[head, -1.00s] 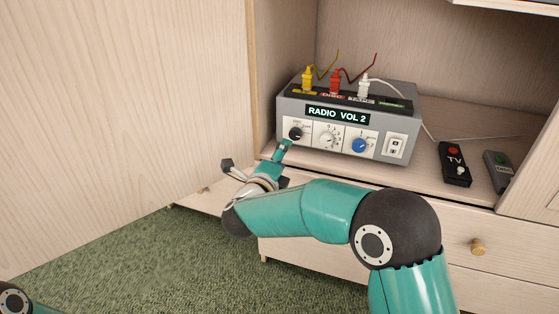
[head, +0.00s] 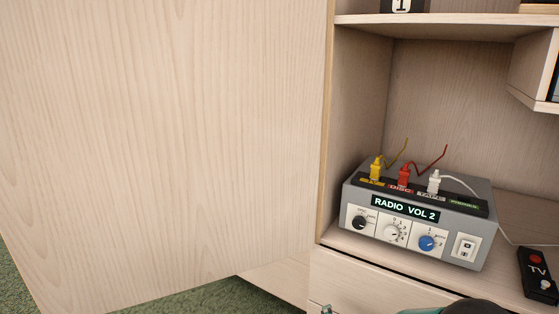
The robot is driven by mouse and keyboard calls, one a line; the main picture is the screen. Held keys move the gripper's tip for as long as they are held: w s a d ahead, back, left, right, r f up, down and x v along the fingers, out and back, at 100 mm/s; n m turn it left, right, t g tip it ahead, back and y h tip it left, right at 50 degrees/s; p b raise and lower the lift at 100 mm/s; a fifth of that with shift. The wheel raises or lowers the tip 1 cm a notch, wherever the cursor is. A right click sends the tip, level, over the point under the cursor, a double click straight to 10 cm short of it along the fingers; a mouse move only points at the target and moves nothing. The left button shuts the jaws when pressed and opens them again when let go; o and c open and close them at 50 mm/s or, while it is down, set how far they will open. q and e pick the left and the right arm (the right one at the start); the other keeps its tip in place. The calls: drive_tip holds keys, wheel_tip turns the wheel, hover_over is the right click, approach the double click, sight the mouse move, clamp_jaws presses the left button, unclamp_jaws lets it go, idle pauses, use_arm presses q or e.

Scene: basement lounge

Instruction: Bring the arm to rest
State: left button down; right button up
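Only small parts of my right arm (head: 470,307) show at the bottom edge of the head view, right of centre, below the radio. Its gripper cannot be made out; a small grey tip near the bottom edge may belong to it. My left gripper is out of view. The grey radio unit (head: 360,190) stands on the cabinet shelf, with its display reading "RADIO VOL 2". Its front has a black knob (head: 359,223), a white knob (head: 391,232), a blue knob (head: 427,243) and a white switch (head: 466,247). No gripper touches it.
A large pale wooden door (head: 160,130) fills the left side. Yellow (head: 376,168), red (head: 404,175) and white (head: 434,182) plugs stand on the radio's top. Green carpet (head: 215,301) shows below.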

drive_tip(key=s+a+f+n+g+y+p, duration=0.1)
drive_tip(key=s+f+n+g+y, duration=0.45)
drive_tip(key=s+f, duration=0.85)
drive_tip(key=s+a+f+n+g+p, duration=0.15)
drive_tip(key=s+n+g, duration=0.5)
drive_tip(key=s, duration=1.15)
wheel_tip(320, 180, up, 38)
drive_tip(key=w+p, duration=0.1)
drive_tip(key=p, duration=3.6)
drive_tip(key=shift+t+p, duration=0.3)
drive_tip(key=shift+t, duration=0.1)
drive_tip(key=shift+a, duration=0.1)
